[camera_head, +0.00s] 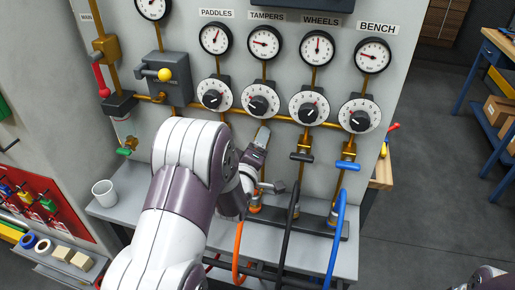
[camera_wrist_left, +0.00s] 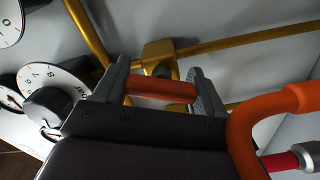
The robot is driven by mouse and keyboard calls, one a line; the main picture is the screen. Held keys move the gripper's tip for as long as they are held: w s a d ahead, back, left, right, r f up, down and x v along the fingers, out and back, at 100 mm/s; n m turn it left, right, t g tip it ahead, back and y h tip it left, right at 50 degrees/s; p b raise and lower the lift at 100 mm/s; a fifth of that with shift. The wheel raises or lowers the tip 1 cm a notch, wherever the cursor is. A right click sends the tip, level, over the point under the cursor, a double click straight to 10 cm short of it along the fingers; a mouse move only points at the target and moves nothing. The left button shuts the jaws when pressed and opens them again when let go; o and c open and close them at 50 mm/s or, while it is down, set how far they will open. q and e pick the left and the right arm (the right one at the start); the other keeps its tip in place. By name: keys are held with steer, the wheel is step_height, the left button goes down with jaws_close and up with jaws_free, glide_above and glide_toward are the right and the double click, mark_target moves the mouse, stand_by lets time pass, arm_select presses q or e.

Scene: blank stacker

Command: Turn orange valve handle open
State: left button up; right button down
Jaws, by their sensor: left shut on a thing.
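The orange valve handle (camera_wrist_left: 160,90) is a short bar that lies between the two fingers of my left gripper (camera_wrist_left: 160,72) in the left wrist view. The gripper is shut on it, with one finger at each end. A brass valve body (camera_wrist_left: 158,58) shows just behind the handle. In the head view my left gripper (camera_head: 259,140) is at the pipe below the TAMPERS column, left of the black valve handle (camera_head: 302,157) and the blue valve handle (camera_head: 348,165). The orange handle is hidden there by my gripper and arm. My right gripper is out of view.
An orange hose (camera_head: 239,250), a black hose (camera_head: 289,235) and a blue hose (camera_head: 336,240) hang below the valves. Dials (camera_head: 214,94) and gauges (camera_head: 215,38) line the panel above. A white cup (camera_head: 104,193) stands on the grey shelf (camera_head: 145,212).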

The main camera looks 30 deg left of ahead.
arm_select(q)
steer(key=n, duration=0.1)
steer(key=n+b, duration=0.1)
steer(key=n, duration=0.1)
steer(key=n+b, duration=0.1)
steer(key=shift+f+n, duration=0.25)
steer(key=shift+n, duration=0.45)
steer(key=o, duration=1)
steer(key=shift+c, duration=0.2)
steer(key=shift+s, duration=0.1)
steer(key=v, duration=1.2)
steer(key=shift+s+b, duration=0.25)
steer(key=shift+b, duration=0.05)
steer(key=shift+r, duration=0.1)
